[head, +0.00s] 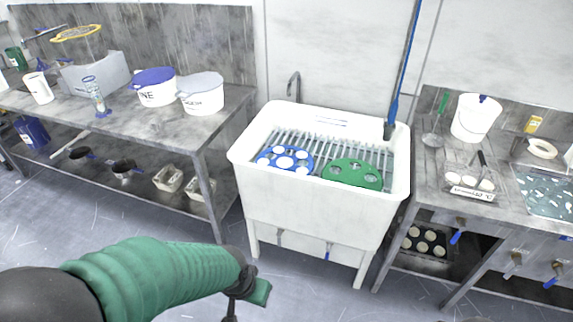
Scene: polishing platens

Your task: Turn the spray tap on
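A white sink (318,205) on legs stands in the middle. A thin dark gooseneck tap (294,84) rises behind its back left corner. A blue hose or wand (405,62) comes down to a dark end at the sink's back right. Two small valves hang under the sink front: a left one (279,238) and one with a blue lever (328,250). I cannot tell which is the spray tap. My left arm comes in from lower left; its gripper (248,293) is low in front of the sink, apart from it, fingers partly cut off. My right gripper is out of view.
Blue (285,160) and green (352,174) discs lie on the sink's grating. A left bench (150,123) holds tubs; a right bench (440,195) holds a white bucket (475,118) and has blue-levered valves (553,275) at its front. Floor before the sink is clear.

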